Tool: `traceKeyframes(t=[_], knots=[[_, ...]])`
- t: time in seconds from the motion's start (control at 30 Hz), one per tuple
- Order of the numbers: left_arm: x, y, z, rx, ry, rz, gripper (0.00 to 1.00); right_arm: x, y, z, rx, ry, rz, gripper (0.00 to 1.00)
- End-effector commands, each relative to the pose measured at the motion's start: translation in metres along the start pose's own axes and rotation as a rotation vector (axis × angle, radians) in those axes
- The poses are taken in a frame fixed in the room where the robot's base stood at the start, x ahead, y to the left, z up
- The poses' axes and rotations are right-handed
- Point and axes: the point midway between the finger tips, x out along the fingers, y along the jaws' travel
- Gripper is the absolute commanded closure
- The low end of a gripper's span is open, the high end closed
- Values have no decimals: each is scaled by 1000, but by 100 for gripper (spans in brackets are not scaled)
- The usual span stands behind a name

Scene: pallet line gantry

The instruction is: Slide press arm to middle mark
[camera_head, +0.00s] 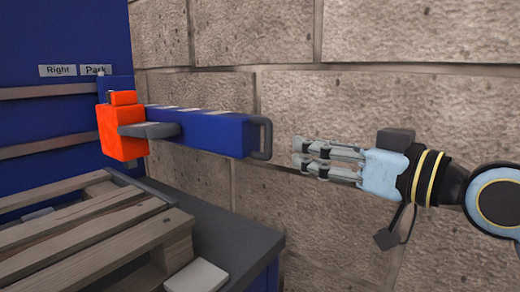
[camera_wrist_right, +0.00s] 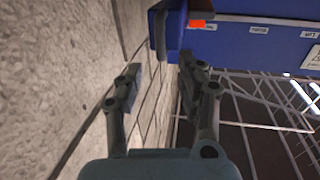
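The press arm (camera_head: 205,130) is a long blue beam reaching out from an orange carriage block (camera_head: 122,135) on the tall blue panel (camera_head: 60,30). A dark grey loop handle (camera_head: 263,138) closes its free end. The carriage sits just below the "Park" label (camera_head: 96,70); the "Right" label (camera_head: 57,70) is to its left. I see no middle mark that I can read. My right gripper (camera_head: 299,153) is right of the handle, apart from it and empty. In the right wrist view its fingers (camera_wrist_right: 160,75) are spread, with the beam end ahead. My left gripper is out of view.
A wooden pallet (camera_head: 95,235) lies on a dark grey surface (camera_head: 245,240) below the beam. A stone block wall (camera_head: 380,90) runs close behind the beam and right gripper. The wrist view shows metal mesh (camera_wrist_right: 265,110) at right.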

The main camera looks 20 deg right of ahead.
Motion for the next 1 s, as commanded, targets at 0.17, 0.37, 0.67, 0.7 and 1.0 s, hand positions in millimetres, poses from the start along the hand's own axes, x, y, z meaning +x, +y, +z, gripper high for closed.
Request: traceKeyframes(t=[0.17, 0.37, 0.67, 0.7, 1.0], knots=[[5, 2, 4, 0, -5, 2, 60, 25, 0, -3, 6, 10, 0, 62], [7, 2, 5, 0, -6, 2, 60, 65, 0, -3, 7, 7, 2, 62], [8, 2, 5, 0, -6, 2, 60, 100, 0, -2, 3, 4, 0, 62], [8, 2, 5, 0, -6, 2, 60, 102, 0, -2, 2, 3, 0, 62], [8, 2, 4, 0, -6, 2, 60, 103, 0, -2, 1, 1, 0, 66]])
